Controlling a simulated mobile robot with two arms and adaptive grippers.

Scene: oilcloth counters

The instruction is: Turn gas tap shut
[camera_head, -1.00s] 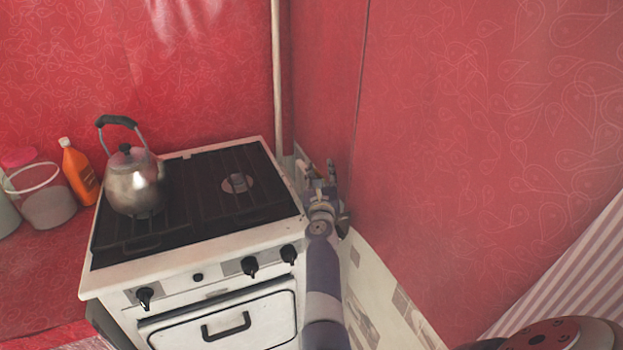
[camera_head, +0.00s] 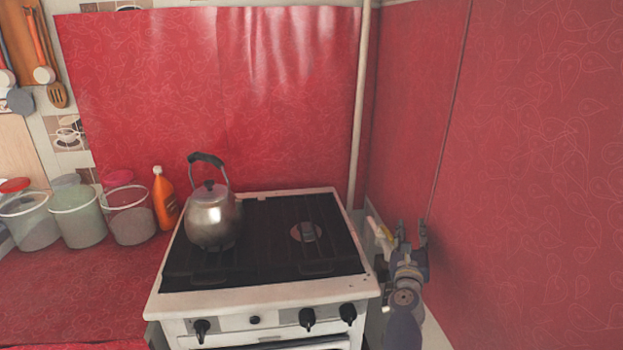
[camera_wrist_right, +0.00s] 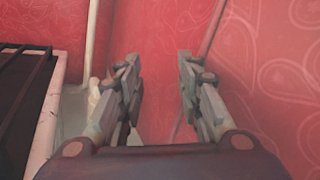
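A pale yellow lever-like piece (camera_head: 378,228), which looks like the gas tap's handle, shows in the narrow gap right of the stove, near the foot of the white pipe (camera_head: 360,110). In the right wrist view a cream piece (camera_wrist_right: 94,93) shows just left of the left finger, partly hidden by it. My right gripper (camera_head: 411,232) is right of this piece, close to the red side wall. In the right wrist view its fingers (camera_wrist_right: 158,66) are apart with nothing between them. My left gripper is not in view.
The white stove (camera_head: 260,300) with dark grates stands left of my right arm, a metal kettle (camera_head: 212,217) on it. An orange bottle (camera_head: 164,198) and several tubs (camera_head: 78,218) stand further left. The red side wall (camera_head: 520,170) leaves little room at right.

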